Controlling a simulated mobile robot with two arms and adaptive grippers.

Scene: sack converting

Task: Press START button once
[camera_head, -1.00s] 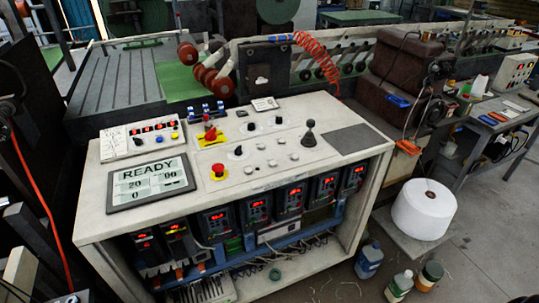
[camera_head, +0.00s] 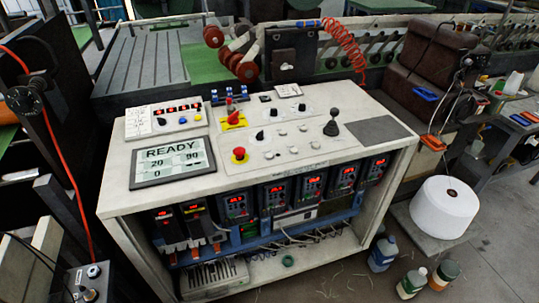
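The control console (camera_head: 237,198) stands in the middle of the head view, with a pale sloped top. Its display (camera_head: 172,162) reads READY, with 20, 90 and 0 below. Several small pale round buttons (camera_head: 291,151) lie farther right. A small panel (camera_head: 165,119) with red digits, a blue button and a yellow button sits behind the display. A grey box (camera_head: 88,283) with knob-like controls shows at the bottom left. Labels are too small to read, so I cannot tell which button is START. Neither gripper is in view.
A black lever (camera_head: 333,123) and a red rotary switch on yellow (camera_head: 233,116) rise from the console top. A white roll (camera_head: 444,207) and several bottles (camera_head: 383,252) stand at the right. A red cable (camera_head: 66,190) hangs at the left.

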